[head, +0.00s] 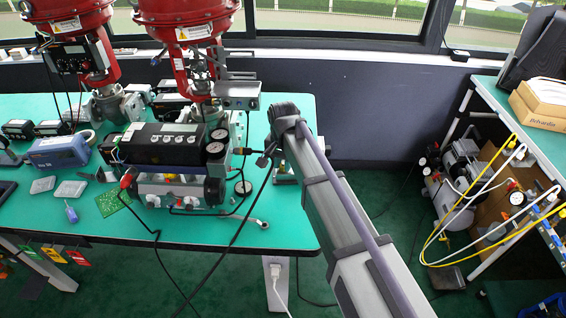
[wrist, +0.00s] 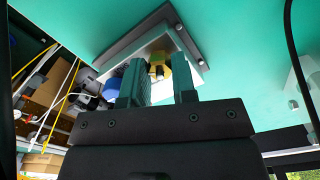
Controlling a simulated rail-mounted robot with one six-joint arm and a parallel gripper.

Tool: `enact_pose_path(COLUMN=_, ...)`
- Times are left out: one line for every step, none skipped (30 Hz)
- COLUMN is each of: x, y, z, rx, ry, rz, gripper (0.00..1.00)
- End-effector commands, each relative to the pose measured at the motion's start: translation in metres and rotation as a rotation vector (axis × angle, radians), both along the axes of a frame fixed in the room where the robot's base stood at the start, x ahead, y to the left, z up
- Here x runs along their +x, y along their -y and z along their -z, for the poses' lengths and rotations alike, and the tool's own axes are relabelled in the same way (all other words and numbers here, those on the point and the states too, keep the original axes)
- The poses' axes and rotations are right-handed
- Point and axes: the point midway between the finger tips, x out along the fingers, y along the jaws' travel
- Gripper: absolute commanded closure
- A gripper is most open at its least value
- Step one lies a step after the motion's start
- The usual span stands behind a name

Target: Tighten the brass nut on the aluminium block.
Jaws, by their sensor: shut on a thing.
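In the wrist view, the brass nut (wrist: 157,70) sits on the pale aluminium block (wrist: 160,45), between the two green fingertips of my gripper (wrist: 159,64). The jaws are shut on the nut, though the exact contact is partly hidden by the fingers. In the head view, the block (head: 285,179) shows in part at the right side of the green bench, beside my arm. My arm hides most of the gripper there.
The green bench (head: 285,225) carries a black valve positioner with gauges (head: 165,150) left of my arm. Black cables (head: 243,215) run across the bench near the block. Red actuators (head: 195,25) stand at the back.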

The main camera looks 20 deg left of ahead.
Motion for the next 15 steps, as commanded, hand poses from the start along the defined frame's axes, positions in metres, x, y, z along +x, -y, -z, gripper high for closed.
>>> enact_pose_path(x=-0.0003, y=0.0003, z=0.0002, rx=-0.001, ry=-0.001, rz=0.019, gripper=0.98)
enact_pose_path(x=-0.0003, y=0.0003, z=0.0002, rx=-0.001, ry=-0.001, rz=0.03, gripper=0.98)
enact_pose_path(x=-0.0003, y=0.0003, z=0.0002, rx=-0.001, ry=-0.001, rz=0.044, gripper=0.98)
enact_pose_path(x=-0.0003, y=0.0003, z=0.0002, rx=-0.001, ry=-0.001, rz=0.054, gripper=0.98)
enact_pose_path(x=-0.0003, y=0.0003, z=0.0002, rx=-0.001, ry=-0.001, rz=0.061, gripper=0.98)
enact_pose_path(x=-0.0003, y=0.0003, z=0.0002, rx=-0.001, ry=-0.001, rz=0.07, gripper=0.98)
enact_pose_path(x=-0.0003, y=0.0003, z=0.0002, rx=-0.001, ry=-0.001, rz=0.077, gripper=0.98)
enact_pose_path(x=-0.0004, y=0.0003, z=0.0002, rx=-0.001, ry=-0.001, rz=0.081, gripper=0.98)
enact_pose_path(x=-0.0003, y=0.0003, z=0.0002, rx=-0.001, ry=-0.001, rz=0.086, gripper=0.98)
enact_pose_path(x=-0.0003, y=0.0003, z=0.0002, rx=-0.001, ry=-0.001, rz=0.089, gripper=0.98)
enact_pose_path(x=-0.0003, y=0.0003, z=0.0002, rx=-0.001, ry=-0.001, rz=0.091, gripper=0.98)
enact_pose_path(x=-0.0003, y=0.0003, z=0.0002, rx=-0.001, ry=-0.001, rz=0.093, gripper=0.98)
enact_pose_path(x=-0.0003, y=0.0003, z=0.0002, rx=-0.001, ry=-0.001, rz=0.094, gripper=0.98)
enact_pose_path(x=-0.0003, y=0.0003, z=0.0002, rx=-0.001, ry=-0.001, rz=0.094, gripper=0.98)
enact_pose_path(x=-0.0003, y=0.0003, z=0.0002, rx=-0.001, ry=-0.001, rz=0.094, gripper=0.98)
